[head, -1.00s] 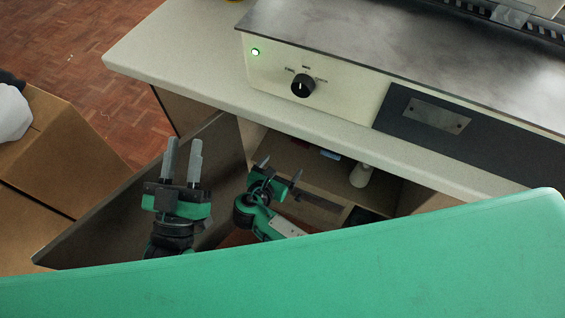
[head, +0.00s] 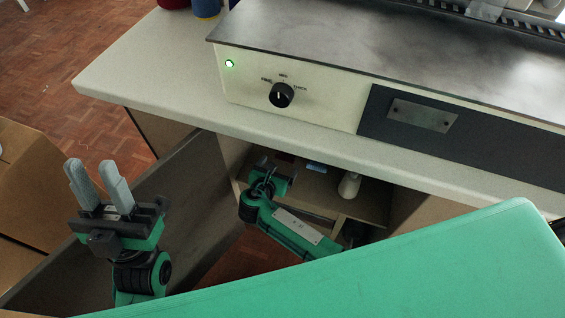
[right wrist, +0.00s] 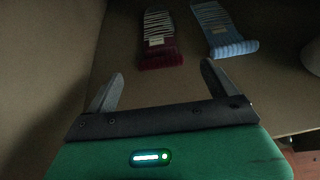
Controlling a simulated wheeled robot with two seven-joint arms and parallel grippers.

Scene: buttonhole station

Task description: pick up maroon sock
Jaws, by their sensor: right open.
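The maroon sock (right wrist: 160,58) lies on the cabinet shelf in the right wrist view, with a striped upper part and a pale label. A blue sock (right wrist: 228,40) lies to its right, also banded and labelled. My right gripper (right wrist: 162,70) is open and empty; its fingertips point at the shelf, with the maroon sock beyond the gap between them, apart from it. In the head view my right gripper (head: 274,173) reaches into the cabinet under the worktop. My left gripper (head: 91,168) is raised at the left, fingers apart and empty.
The worktop (head: 140,75) overhangs the cabinet and carries a machine (head: 300,90) with a knob. An open door panel (head: 185,195) stands left of my right arm. A white object (head: 349,184) is on the shelf at the right. A cardboard box (head: 35,190) is at far left.

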